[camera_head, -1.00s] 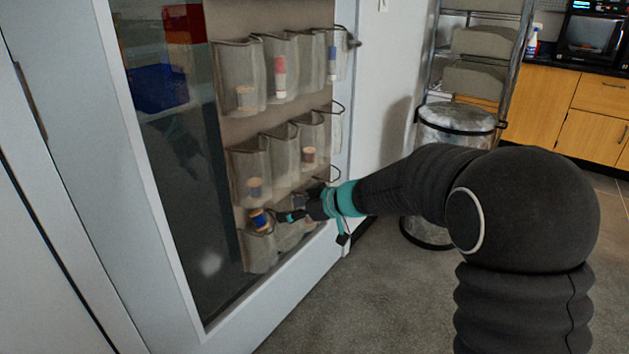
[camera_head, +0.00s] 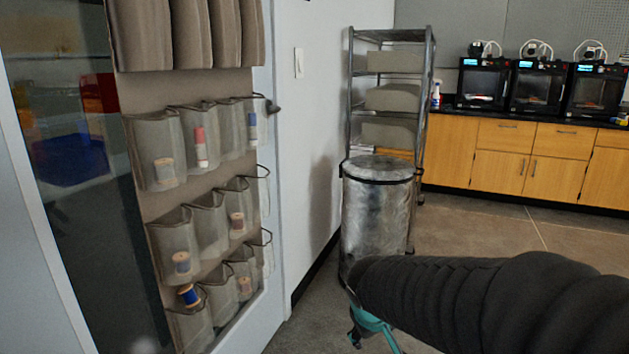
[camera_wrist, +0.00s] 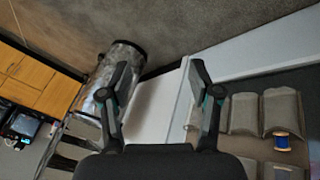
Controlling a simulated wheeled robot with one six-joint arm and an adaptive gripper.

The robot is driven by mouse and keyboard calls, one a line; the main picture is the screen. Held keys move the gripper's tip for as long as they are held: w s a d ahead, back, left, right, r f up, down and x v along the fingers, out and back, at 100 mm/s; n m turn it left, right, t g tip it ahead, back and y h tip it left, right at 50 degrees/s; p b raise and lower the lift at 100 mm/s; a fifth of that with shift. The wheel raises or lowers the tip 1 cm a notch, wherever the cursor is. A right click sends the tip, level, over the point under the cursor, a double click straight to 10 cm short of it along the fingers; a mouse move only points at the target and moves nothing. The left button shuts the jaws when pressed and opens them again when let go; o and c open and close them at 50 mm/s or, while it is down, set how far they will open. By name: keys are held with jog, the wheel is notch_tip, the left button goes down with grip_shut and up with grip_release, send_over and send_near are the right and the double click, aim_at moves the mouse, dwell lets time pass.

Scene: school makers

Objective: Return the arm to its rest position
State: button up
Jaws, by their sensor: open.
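My gripper (camera_wrist: 160,85) is open and empty in the wrist view, its two fingers spread with floor, wall and door edge behind them. In the head view my black-sleeved arm crosses the lower right, and only a teal part near its end shows at the bottom; the fingers cannot be made out there. The hanging pocket organizer (camera_head: 160,207) is on the door at left, apart from my arm. A blue spool (camera_head: 188,294) sits in a lower pocket; it also shows in the wrist view (camera_wrist: 282,141).
A metal trash can (camera_head: 375,215) stands behind my arm, beside a wire shelf (camera_head: 429,80). Wooden cabinets (camera_head: 500,172) with 3D printers (camera_head: 484,84) on top line the back right. Open floor (camera_head: 480,232) lies before the cabinets.

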jog(key=s+d+r+m, duration=0.2)
jog(key=s, duration=0.7)
jog(key=s+d+r+m+y, duration=0.1)
jog(key=s+d+r+m, duration=0.1)
jog(key=s, duration=0.7)
jog(key=shift+d+r+m+y, duration=0.2)
jog(key=shift+r+m+y, duration=0.1)
jog(key=shift+r, duration=0.55)
